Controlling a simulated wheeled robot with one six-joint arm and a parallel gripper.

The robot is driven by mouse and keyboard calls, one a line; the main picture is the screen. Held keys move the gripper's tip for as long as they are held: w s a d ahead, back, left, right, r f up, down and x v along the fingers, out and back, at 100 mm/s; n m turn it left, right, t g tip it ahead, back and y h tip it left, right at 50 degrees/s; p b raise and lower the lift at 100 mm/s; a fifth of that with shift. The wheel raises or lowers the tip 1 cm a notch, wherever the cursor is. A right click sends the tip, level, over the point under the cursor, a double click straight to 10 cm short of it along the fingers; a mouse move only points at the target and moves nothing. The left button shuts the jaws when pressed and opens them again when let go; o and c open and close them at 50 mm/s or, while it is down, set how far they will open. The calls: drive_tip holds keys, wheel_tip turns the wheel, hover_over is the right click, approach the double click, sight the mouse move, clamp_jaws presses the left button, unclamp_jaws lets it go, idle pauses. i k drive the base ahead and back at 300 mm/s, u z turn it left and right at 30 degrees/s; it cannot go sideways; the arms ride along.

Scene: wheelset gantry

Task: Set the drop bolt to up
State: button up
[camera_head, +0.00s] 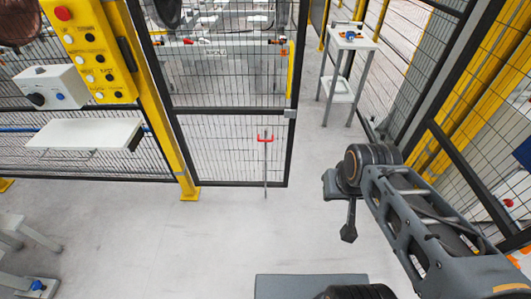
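The drop bolt (265,165) is a thin grey vertical rod with a red handle (265,138) at its top. It is on the lower right part of the black-framed mesh gate (225,148). The rod's lower end extends just past the gate's bottom rail, at or near the floor. My gripper (348,236) is to the right of the bolt and apart from it, over bare floor. It points downward in the picture. Its fingers are small and dark, and I cannot tell whether they are open or shut. I see nothing held in it.
A yellow post (160,100) with a button panel (88,50) stands left of the gate. A white shelf (85,134) is on the left fence. A small white stand (348,45) is at the back right. Fence panels line the right. The floor (200,240) before the gate is clear.

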sight(264, 140)
drive_tip(key=z, duration=0.1)
drive_tip(key=k, duration=0.45)
drive_tip(key=u, duration=0.85)
drive_tip(key=i, duration=1.45)
drive_tip(key=z, duration=0.75)
